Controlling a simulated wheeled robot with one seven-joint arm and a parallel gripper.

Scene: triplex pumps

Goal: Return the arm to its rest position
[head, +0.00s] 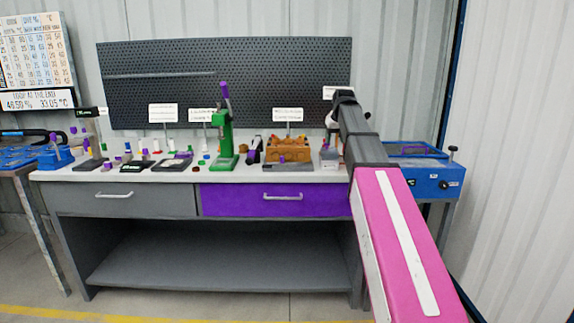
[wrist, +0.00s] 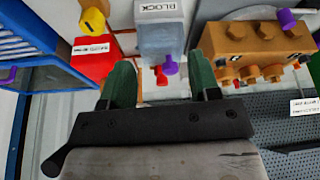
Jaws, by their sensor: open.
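My arm reaches from the lower right of the head view, a pink link and then a dark grey section (head: 362,135), up over the right end of the workbench (head: 120,177). My gripper (wrist: 162,82) is open in the wrist view, its two green fingers apart with nothing held between them. Beyond the fingers is a grey translucent block (wrist: 160,38) with red and purple knobs at its lower edge; I cannot tell the exact distance. In the head view the fingers are hidden or too small to make out.
An orange pump block (wrist: 255,45) is right of the fingers, a red box (wrist: 95,60) left. On the bench stand a green press (head: 222,140) and several small parts. A blue machine (head: 425,180) is at the right, a dark pegboard (head: 230,75) behind.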

